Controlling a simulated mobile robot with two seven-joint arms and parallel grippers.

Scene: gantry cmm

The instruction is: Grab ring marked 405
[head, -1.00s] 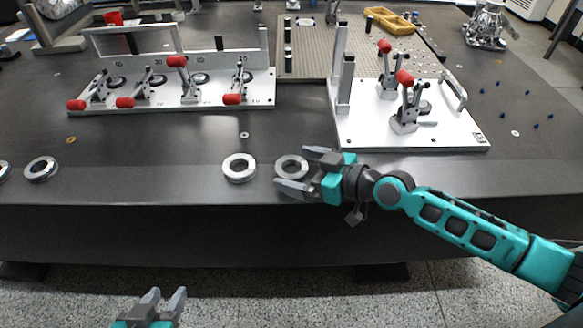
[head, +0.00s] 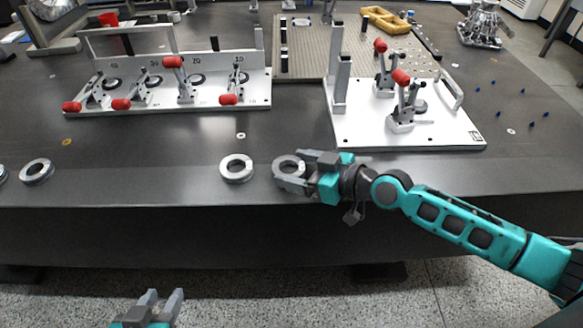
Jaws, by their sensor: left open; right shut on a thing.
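A metal ring (head: 286,163) lies at the table's front edge, between the fingers of my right gripper (head: 291,170). The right gripper is shut on this ring, one finger at its far side and one at its near side. A second ring (head: 236,168) lies just to the left, apart from the gripper. A third ring (head: 37,171) lies farther left, and part of another ring (head: 2,173) shows at the left picture edge. No marking 405 is legible on any ring. My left gripper (head: 160,300) is open and empty, low in front of the table.
A white fixture plate (head: 180,98) with several red-handled clamps stands at the back left. Another white plate (head: 440,137) with two clamps and upright posts stands right of centre. A perforated plate (head: 310,62) lies behind.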

